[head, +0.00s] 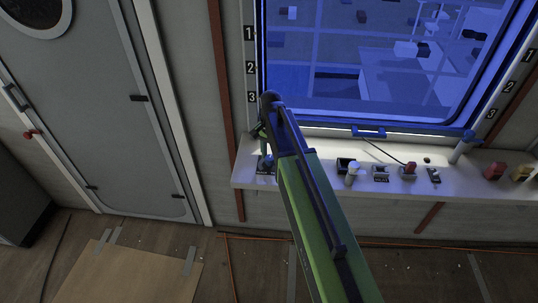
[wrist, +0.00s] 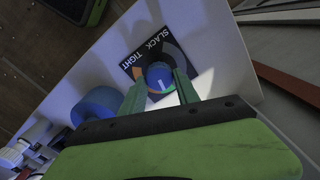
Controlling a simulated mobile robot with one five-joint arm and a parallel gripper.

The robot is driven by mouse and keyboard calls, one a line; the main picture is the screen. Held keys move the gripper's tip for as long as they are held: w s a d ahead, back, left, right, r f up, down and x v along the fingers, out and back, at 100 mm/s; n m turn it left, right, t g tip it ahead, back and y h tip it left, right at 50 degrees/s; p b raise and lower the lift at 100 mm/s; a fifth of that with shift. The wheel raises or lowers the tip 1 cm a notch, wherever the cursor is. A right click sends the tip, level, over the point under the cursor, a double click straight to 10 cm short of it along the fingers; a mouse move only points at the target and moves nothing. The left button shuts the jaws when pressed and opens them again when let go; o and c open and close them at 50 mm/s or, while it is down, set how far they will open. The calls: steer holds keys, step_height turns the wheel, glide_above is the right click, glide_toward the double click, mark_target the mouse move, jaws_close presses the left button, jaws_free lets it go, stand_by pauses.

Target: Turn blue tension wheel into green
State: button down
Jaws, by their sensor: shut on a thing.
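The blue tension wheel (wrist: 158,74) sits on a dark square dial plate (wrist: 150,48) marked SLACK and TIGHT. A pale pointer line on the wheel points toward the bottom of the wrist view. My gripper (wrist: 160,82) is shut on the wheel, one finger on each side. In the head view my gripper (head: 259,137) is at the shelf's left end, and my arm hides much of that spot.
The white shelf (head: 312,182) under the window carries several controls to the right, including a red-topped one (head: 409,170). A blue cylinder (wrist: 96,106) stands left of the dial in the wrist view. A grey door (head: 105,100) is at the left.

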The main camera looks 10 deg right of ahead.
mark_target(270, 157)
steer(key=shift+w+a, duration=0.1)
stand_by(0.3)
steer(key=c, duration=0.9)
jaws_free()
step_height(270, 157, up, 18)
steer(key=p, duration=1.7)
steer(key=shift+f, duration=0.25)
